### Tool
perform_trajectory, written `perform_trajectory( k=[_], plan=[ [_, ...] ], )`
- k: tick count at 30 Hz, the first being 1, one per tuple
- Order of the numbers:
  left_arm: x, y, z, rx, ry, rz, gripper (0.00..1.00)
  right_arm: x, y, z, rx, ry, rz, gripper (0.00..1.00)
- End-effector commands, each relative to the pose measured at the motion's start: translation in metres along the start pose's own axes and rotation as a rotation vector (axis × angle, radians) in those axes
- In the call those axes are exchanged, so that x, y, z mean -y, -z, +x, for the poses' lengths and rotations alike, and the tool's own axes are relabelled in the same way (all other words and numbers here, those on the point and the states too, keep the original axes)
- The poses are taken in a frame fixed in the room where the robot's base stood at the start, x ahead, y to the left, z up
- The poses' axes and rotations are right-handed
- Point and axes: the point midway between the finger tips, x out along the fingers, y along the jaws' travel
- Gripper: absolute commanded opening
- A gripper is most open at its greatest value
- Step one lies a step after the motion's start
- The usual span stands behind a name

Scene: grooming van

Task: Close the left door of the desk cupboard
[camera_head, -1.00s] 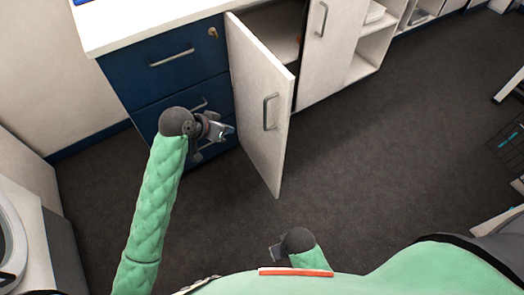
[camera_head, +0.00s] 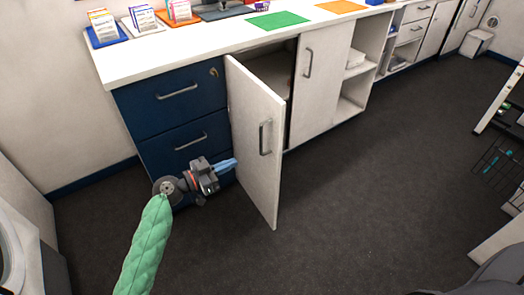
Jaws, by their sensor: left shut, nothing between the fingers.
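The left door (camera_head: 254,145) of the desk cupboard is white with a grey bar handle (camera_head: 265,137). It stands wide open, swung out from its left edge beside the blue drawers. The opening (camera_head: 270,72) behind it shows a shelf inside. The right door (camera_head: 319,85) is closed. My left gripper (camera_head: 234,163) is shut and empty, with its bluish fingertips pointing right, close to the hinge-side face of the open door. I cannot tell whether the tips touch it. My right gripper is out of view.
Blue drawers (camera_head: 178,92) stand left of the cupboard, behind my left gripper. The white desk top (camera_head: 200,55) holds card boxes and a green mat (camera_head: 277,20). Open shelves (camera_head: 354,80) are on the right. The dark floor (camera_head: 350,200) in front is clear.

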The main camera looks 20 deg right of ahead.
Motion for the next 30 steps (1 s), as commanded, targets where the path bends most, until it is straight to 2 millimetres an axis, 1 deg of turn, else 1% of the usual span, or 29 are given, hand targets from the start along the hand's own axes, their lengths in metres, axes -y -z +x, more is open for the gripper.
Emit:
perform_trajectory(
  k=[5,8,21,25,30],
  plan=[
    [0.000,0.001,0.013,0.000,-0.001,0.010,0.00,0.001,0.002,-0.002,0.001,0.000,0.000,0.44],
    [0.000,0.002,0.027,-0.001,-0.002,0.008,0.00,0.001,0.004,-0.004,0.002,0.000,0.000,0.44],
    [-0.001,0.002,0.104,0.001,-0.003,0.008,0.00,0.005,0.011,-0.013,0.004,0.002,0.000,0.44],
    [-0.001,0.001,0.121,0.001,-0.003,0.006,0.00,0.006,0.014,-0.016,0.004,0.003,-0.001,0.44],
    [-0.001,0.000,0.135,0.002,-0.002,0.008,0.00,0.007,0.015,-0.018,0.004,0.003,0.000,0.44]
  ],
)
